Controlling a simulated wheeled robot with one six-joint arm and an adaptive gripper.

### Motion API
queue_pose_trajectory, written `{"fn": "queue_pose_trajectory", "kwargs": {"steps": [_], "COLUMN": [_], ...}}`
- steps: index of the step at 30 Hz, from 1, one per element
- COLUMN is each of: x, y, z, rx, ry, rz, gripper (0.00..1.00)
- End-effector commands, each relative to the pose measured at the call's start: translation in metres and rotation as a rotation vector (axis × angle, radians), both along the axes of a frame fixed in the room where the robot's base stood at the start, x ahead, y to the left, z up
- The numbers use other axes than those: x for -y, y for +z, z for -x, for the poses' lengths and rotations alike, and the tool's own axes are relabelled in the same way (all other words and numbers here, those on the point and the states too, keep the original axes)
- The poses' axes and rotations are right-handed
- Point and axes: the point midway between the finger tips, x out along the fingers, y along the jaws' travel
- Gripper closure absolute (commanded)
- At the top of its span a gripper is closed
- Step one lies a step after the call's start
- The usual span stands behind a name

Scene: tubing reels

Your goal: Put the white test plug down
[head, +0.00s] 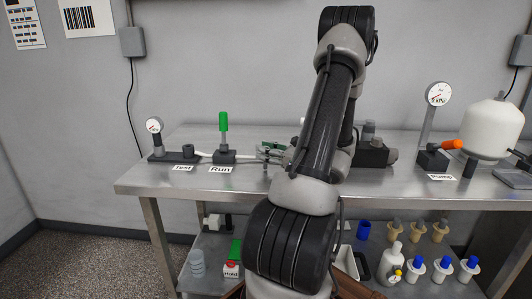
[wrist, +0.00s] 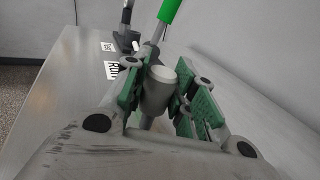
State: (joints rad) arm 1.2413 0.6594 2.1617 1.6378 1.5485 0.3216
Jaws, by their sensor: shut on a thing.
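The white test plug (wrist: 156,95), a pale upright cylinder, sits between the green-padded fingers of my gripper (wrist: 160,84) in the wrist view. The fingers are shut on it from both sides. Its lower end is partly hidden by my gripper's body. In the head view my gripper (head: 272,150) is over the bench, right of the Run valve, and my arm hides much of that area. I cannot make out the plug there, nor tell whether its lower end touches the bench.
The steel bench (head: 155,178) carries the green-handled Run valve (head: 224,140), close beside my gripper, and the Test gauge (head: 154,128) at left. A pump gauge (head: 438,95) and a white tank (head: 490,130) stand at right. The lower shelf holds plugs and bottles. The bench's front-left edge is clear.

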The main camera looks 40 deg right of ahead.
Motion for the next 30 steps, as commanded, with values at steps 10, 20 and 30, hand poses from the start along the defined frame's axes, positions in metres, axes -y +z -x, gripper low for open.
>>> {"fn": "queue_pose_trajectory", "kwargs": {"steps": [10, 20, 30], "x": [0.0, 0.0, 0.006], "y": [-0.003, -0.004, -0.001], "z": [0.0, 0.0, 0.016], "rx": [0.0, 0.001, 0.0], "ry": [0.0, 0.0, -0.005], "rz": [0.001, 0.002, 0.001], "gripper": [0.97, 0.52, 0.52]}}
